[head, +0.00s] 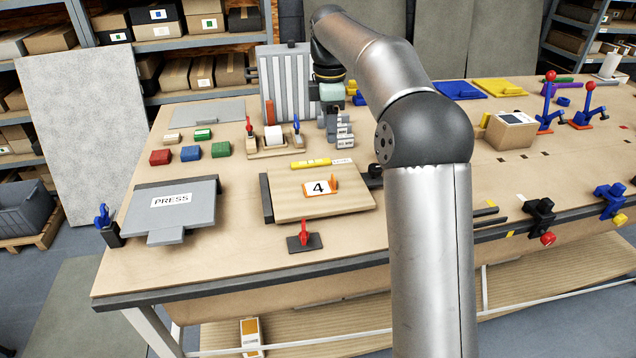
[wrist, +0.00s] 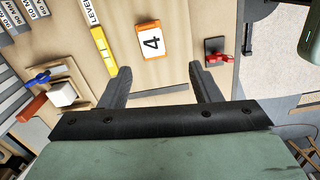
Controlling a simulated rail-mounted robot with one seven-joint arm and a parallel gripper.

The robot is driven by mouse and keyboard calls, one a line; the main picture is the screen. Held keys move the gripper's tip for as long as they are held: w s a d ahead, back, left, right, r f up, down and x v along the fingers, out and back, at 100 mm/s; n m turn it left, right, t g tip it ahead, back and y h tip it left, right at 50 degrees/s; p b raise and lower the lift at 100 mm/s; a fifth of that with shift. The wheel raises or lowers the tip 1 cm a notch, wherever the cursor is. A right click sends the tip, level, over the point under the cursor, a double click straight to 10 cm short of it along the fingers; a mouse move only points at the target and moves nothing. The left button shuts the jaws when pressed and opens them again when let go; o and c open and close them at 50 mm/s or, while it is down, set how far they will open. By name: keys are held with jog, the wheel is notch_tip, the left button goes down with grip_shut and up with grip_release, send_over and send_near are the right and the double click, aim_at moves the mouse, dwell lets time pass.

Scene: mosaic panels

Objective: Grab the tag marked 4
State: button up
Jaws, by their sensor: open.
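The tag marked 4 (head: 320,188) is a white plate with a black 4 and orange edging. It lies on a wooden board (head: 355,203) with a dark strip on its left side. In the wrist view the tag (wrist: 151,42) appears ahead of my gripper (wrist: 160,68), roughly between the lines of the two fingers. The fingers are spread apart with nothing between them, and they do not touch the tag. In the head view my arm reaches over the back of the bench, and the fingertips are hard to make out there.
A yellow level (head: 311,163) lies behind the tag; it also shows in the wrist view (wrist: 103,47). A red toggle clamp (head: 305,239) stands at the board's front edge. A grey press plate (head: 176,208) is to the left. A ribbed grey panel (head: 286,88) stands at the back.

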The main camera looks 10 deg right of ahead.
jog(key=w+d+n, duration=0.1)
jog(key=w, duration=0.1)
send_over(333, 177)
jog(key=f, duration=1.2)
jog(key=shift+s+a+f, duration=0.1)
jog(key=shift+a+f, duration=0.05)
jog(key=shift+a, duration=0.15)
jog(key=shift+n, duration=0.3)
jog(key=f, duration=0.2)
jog(key=f+p, duration=0.1)
jog(key=f, duration=0.1)
jog(key=shift+d+p, duration=0.3)
jog(key=shift+d, duration=0.1)
jog(key=shift+f, duration=0.6)
jog(key=c, duration=1)
